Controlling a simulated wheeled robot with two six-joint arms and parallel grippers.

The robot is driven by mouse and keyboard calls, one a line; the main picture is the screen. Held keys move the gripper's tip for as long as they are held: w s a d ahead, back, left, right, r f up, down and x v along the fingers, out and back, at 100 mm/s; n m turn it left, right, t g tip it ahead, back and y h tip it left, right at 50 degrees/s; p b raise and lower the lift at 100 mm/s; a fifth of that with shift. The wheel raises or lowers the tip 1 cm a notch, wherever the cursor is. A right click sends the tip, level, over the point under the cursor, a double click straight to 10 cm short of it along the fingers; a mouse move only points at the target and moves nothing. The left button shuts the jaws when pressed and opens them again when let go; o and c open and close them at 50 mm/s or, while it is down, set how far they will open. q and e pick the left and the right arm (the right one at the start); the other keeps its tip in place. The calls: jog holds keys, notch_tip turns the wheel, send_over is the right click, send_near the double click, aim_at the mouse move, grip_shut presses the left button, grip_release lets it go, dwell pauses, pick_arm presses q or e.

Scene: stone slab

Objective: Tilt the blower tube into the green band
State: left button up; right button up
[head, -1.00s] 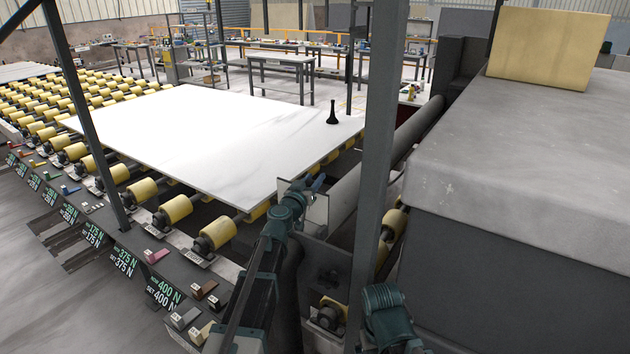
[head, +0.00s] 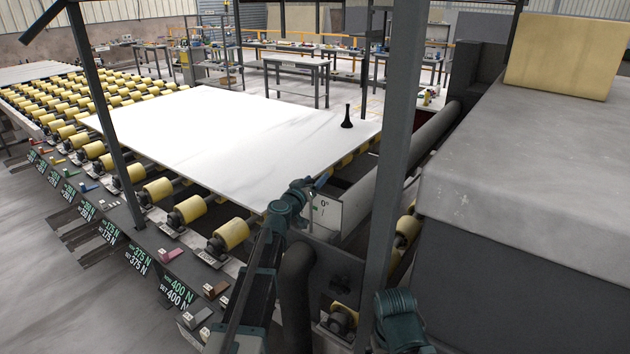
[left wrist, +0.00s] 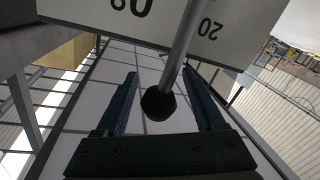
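The long dark grey blower tube (head: 415,140) runs beside the rollers behind the post. A white plate (head: 327,212) at its near end reads "0°". My left gripper (head: 312,184) is at that plate, small in the head view. In the left wrist view, its two fingers (left wrist: 162,100) are open. A dark ball knob (left wrist: 158,104) on a grey rod (left wrist: 182,50) shows between them, with gaps on both sides. Behind the rod is a white numbered scale (left wrist: 105,12). I cannot make out a green band. My right gripper is out of view.
A white slab (head: 230,130) lies on yellow rollers (head: 188,209), with a small black object (head: 347,117) standing on it. A dark upright post (head: 398,150) stands just right of the plate. A large grey housing (head: 530,170) fills the right side.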

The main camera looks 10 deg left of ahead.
pick_arm(q)
jog(key=s+a, duration=0.2)
jog(key=s, duration=1.1)
jog(key=shift+s+a+r+p, duration=0.3)
jog(key=shift+w, duration=0.1)
jog(key=w+d, duration=0.2)
jog(key=w, duration=1.1)
jog(key=shift+w+d+f+b, duration=0.25)
jog(key=shift+d+f+b, duration=0.05)
jog(key=shift+d, duration=0.05)
